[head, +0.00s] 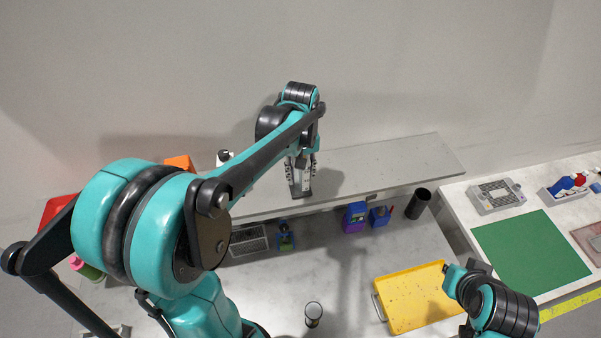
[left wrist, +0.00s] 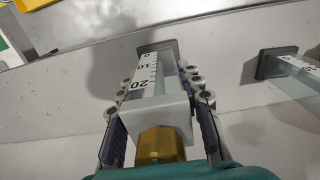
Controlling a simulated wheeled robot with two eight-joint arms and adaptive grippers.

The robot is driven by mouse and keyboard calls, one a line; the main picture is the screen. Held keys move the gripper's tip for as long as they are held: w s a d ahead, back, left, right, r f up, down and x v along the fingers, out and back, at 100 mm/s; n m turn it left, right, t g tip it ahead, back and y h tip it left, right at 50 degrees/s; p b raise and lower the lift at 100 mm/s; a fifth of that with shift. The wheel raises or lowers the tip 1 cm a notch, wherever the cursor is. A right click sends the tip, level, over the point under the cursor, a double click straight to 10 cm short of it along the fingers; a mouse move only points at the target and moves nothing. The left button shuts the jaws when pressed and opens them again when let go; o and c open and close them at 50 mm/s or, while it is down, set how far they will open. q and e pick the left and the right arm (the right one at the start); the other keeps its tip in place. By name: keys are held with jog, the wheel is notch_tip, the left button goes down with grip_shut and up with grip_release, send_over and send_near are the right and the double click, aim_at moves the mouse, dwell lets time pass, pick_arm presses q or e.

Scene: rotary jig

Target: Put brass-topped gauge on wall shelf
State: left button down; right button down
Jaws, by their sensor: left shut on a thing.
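My left gripper (head: 301,172) is shut on the brass-topped gauge (left wrist: 158,85). In the left wrist view the brass top (left wrist: 158,144) sits between the fingers, with a white numbered scale and dark grey base beyond. In the head view the gauge (head: 301,188) is upright over the wall shelf (head: 400,160), near its front edge; I cannot tell whether its base touches. A second gauge (left wrist: 293,72) with a dark base stands to the right in the left wrist view; its top is cut off. My right gripper (head: 456,282) is at the lower right; its fingers cannot be made out.
An orange item (head: 180,162) is at the shelf's left end. The right part of the shelf is clear. Below are a blue-and-purple item (head: 355,217), a black cup (head: 418,203), a yellow tray (head: 408,298) and a small cylinder (head: 313,313). A green mat (head: 532,250) lies at right.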

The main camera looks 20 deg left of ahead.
pick_arm(q)
jog(key=shift+w+f, duration=0.15)
jog(key=shift+f, duration=0.05)
jog(key=shift+f, duration=0.15)
jog(key=c, duration=1)
grip_release()
